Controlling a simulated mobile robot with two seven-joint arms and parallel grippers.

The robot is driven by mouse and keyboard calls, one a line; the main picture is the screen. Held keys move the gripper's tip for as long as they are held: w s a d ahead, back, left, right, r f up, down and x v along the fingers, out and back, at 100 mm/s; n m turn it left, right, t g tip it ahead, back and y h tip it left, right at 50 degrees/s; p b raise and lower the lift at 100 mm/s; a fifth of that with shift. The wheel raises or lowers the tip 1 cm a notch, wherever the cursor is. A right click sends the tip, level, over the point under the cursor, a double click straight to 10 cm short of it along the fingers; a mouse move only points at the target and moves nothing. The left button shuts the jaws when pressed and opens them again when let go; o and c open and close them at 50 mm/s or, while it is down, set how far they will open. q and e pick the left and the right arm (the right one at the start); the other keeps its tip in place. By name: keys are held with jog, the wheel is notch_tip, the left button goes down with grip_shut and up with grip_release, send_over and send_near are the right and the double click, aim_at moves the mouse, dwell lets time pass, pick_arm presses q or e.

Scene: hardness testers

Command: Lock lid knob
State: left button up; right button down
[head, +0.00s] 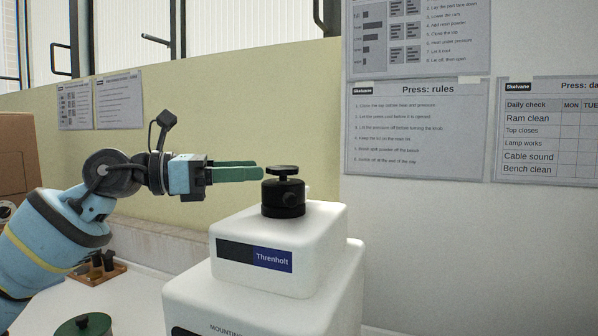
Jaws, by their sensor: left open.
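The black lid knob (284,193) stands on top of the white Threnholt machine (320,232). It has a round ribbed body and a flat bar-like top piece. My left gripper (262,174) reaches in from the left, level with the knob's upper part. Its green fingers point right and their tips are just left of the knob's top piece. The fingers are open, though from this side they overlap and the gap hardly shows. I cannot tell whether they touch the knob. My right gripper is not in view.
A wooden holder with dark parts (97,268) and a green round object (84,325) lie on the bench at lower left. A cardboard box (16,160) stands at the left edge. Posters (416,128) hang on the wall behind. Space above the knob is clear.

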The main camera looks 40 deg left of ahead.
aim_at(287, 166)
pick_arm(q)
jog(key=shift+s+a, duration=0.1)
jog(key=shift+w+d+r+p, duration=0.15)
jog(key=shift+w+d+p, duration=0.25)
jog(key=shift+w+p, duration=0.1)
jog(key=p+x, duration=0.2)
jog(key=x, duration=0.3)
jog(key=shift+w+d, duration=0.15)
jog(key=shift+w, duration=0.05)
jog(key=shift+w+d, duration=0.3)
jog(key=shift+w, duration=0.1)
